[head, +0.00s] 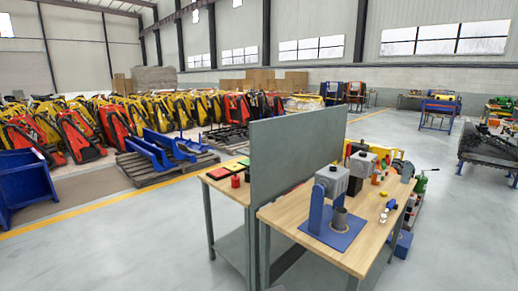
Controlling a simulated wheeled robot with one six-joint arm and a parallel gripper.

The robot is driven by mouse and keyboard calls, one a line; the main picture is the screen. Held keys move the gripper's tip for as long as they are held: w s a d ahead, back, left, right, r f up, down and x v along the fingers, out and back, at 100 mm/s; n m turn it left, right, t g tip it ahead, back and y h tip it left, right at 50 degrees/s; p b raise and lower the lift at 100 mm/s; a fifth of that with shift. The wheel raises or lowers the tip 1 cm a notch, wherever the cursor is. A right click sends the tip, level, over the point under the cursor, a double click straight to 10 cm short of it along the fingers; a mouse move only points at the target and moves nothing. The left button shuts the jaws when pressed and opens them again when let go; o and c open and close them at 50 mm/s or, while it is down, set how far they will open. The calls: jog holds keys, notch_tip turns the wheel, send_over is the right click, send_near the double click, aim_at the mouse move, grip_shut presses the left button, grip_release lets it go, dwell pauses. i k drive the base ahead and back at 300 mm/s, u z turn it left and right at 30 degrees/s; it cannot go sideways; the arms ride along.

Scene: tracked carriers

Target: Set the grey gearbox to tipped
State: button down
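A grey gearbox (333,180), boxy, sits high on a blue stand (317,209) near the front of the right-hand wooden workbench. The stand rises from a flat blue base plate (328,239). A dark grey cylinder (339,221) stands on the plate below the gearbox. A second grey box-shaped unit (362,164) is farther back on the same bench. At this size I cannot tell exactly how the gearbox is tilted. My gripper is not in view.
A tall grey panel (292,150) divides the two benches. Small bottles and parts, including a yellow piece (383,218), lie on the right bench top (372,230). Blue frames on a pallet (160,168) stand at left. The grey floor (460,235) at right is open.

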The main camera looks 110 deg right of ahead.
aim_at(335, 179)
jog(key=z, duration=3.85)
jog(key=i, duration=1.65)
